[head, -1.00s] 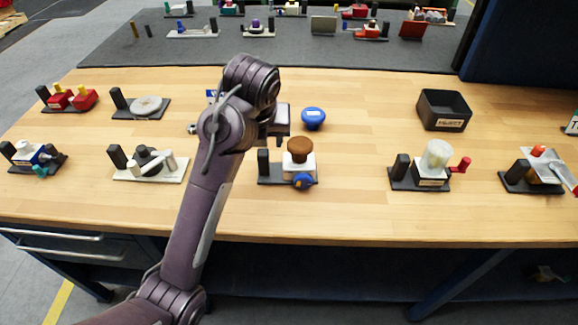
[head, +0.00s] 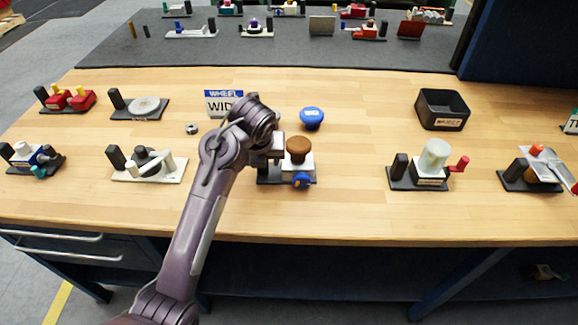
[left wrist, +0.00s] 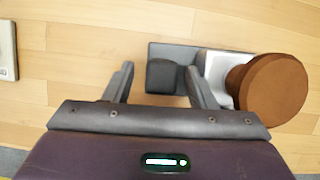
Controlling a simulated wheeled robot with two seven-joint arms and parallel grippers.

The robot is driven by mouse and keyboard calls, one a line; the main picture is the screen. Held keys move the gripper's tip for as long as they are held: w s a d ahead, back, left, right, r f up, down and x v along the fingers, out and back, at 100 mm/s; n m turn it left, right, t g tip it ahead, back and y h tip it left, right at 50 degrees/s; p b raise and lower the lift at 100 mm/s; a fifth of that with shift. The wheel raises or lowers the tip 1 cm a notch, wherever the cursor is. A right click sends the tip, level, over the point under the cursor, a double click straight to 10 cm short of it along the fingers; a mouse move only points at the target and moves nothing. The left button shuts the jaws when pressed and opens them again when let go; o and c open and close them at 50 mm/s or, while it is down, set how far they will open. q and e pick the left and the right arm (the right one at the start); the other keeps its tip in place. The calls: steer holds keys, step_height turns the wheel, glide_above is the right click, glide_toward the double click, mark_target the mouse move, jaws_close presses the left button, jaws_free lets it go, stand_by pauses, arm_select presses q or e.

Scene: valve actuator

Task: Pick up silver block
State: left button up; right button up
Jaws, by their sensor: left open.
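A fixture with a dark base plate (head: 292,182) stands in the middle of the table. In the left wrist view the silver block (left wrist: 212,62) is partly hidden by the brown knob (left wrist: 272,88) and a finger. A dark upright block (left wrist: 162,76) shows between the fingers of my open left gripper (left wrist: 160,88), which also shows in the head view (head: 270,158). I cannot tell whether anything touches. My right gripper is not in view.
A blue knob (head: 312,117) and a white-and-blue sign (head: 222,103) stand behind. A small metal nut (head: 192,129) lies to the left. Other fixtures stand left and right, and a black open bin (head: 443,110) is at the right. The table's front strip is clear.

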arm_select(q)
steer(key=shift+x, duration=0.95)
steer(key=shift+r, duration=0.1)
steer(key=shift+c, duration=0.3)
jaws_close()
steer(key=shift+w+r, duration=0.1)
steer(key=shift+d, duration=0.1)
step_height(320, 180, up, 9)
steer(key=shift+f, duration=4.15)
